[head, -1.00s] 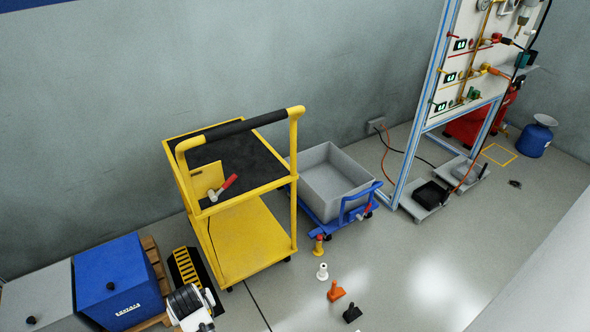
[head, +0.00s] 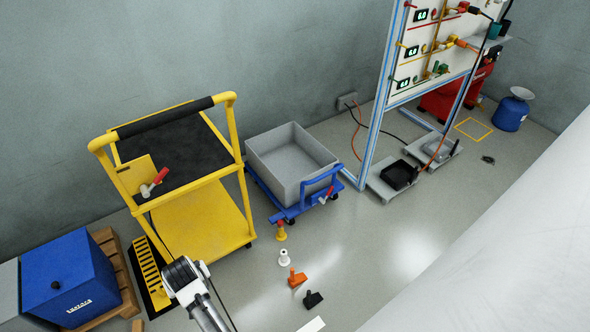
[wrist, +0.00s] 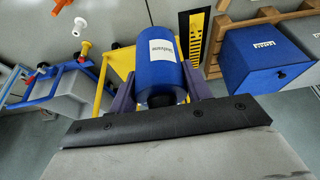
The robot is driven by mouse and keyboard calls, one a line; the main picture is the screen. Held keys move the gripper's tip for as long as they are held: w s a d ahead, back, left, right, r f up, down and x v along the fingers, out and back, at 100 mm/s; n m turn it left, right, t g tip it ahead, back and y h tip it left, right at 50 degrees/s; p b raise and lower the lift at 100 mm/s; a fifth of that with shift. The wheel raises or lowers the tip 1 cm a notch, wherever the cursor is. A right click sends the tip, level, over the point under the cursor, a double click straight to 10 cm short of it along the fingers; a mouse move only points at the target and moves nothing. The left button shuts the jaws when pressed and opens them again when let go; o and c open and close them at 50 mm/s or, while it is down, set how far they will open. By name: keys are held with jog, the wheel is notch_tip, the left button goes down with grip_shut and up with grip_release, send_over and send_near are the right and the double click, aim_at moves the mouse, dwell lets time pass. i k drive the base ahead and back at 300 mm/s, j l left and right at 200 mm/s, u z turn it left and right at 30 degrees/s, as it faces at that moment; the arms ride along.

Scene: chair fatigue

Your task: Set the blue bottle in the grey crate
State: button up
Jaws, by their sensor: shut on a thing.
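The blue bottle (wrist: 162,65) with a white label is held in my gripper (wrist: 161,88). In the wrist view its dark purple fingers press on both sides of the bottle. My gripper and the bottle cannot be made out in the head view, where only part of my arm shows at the bottom. The grey crate (head: 277,178) is open and looks empty in the head view. It sits on a low blue trolley, well apart from my arm. The crate also shows at the left of the wrist view (wrist: 72,97).
Several small items, including an orange one (head: 297,277), lie on the floor in front of the blue trolley (head: 318,188). A blue box (head: 72,275) is at the lower left. A test panel stands behind right.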

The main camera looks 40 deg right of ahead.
aim_at(293, 175)
jog(key=l, duration=1.75)
jog(key=i+l, duration=0.1)
jog(key=l, duration=0.35)
jog(key=i+l, duration=0.1)
jog(key=l, duration=0.3)
jog(key=i+l, duration=0.2)
jog(key=l, duration=0.2)
jog(key=i+l, duration=0.25)
jog(key=l, duration=0.15)
jog(key=i+l, duration=0.75)
jog(key=i, duration=0.2)
